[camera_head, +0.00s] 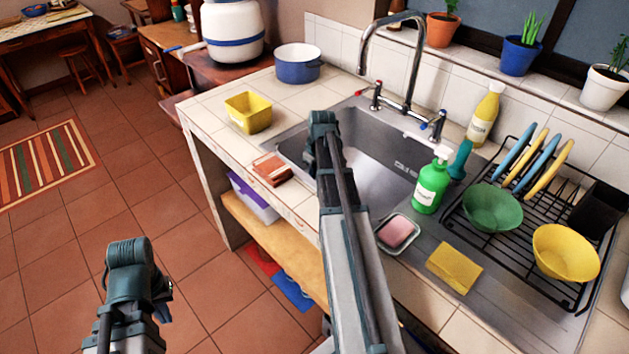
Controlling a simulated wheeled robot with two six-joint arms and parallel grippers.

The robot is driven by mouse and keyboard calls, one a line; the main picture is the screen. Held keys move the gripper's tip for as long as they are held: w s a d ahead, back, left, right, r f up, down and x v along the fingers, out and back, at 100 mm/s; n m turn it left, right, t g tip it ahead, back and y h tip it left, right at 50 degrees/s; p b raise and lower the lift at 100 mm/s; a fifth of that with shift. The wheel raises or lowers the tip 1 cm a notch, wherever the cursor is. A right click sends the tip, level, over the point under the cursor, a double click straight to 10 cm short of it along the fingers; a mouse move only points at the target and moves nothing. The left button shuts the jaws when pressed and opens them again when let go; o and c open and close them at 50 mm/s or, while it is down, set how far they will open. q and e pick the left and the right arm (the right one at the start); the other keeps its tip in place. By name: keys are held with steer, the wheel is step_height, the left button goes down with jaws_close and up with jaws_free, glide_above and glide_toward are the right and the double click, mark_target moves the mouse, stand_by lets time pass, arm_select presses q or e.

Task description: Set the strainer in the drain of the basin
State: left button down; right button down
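The steel basin (375,165) is set in the tiled counter, below the tall tap. Its drain is not visible; my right arm crosses in front of part of the basin. I cannot make out a strainer anywhere. My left arm stands low at the left, over the floor and apart from the counter. Only a small dark part of my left gripper (164,302) shows beside that arm, so its fingers cannot be made out. My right arm rises in front of the counter and its bent joint is over the basin's left side. My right gripper is hidden.
A yellow tub (248,113), blue pot (298,66) and reddish-brown block (271,169) stand left of the basin. A green soap bottle (431,185), pink soap in a dish (397,232), yellow sponge (455,267) and loaded dish rack (512,222) crowd the right.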

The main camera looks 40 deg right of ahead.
steer(key=c, duration=1.4)
jaws_free()
steer(key=shift+f, duration=0.1)
steer(key=o, duration=0.5)
steer(key=shift+c, duration=0.2)
step_height(320, 180, up, 12)
steer(key=s+p, duration=0.1)
steer(key=p, duration=1.1)
steer(key=shift+s, duration=0.25)
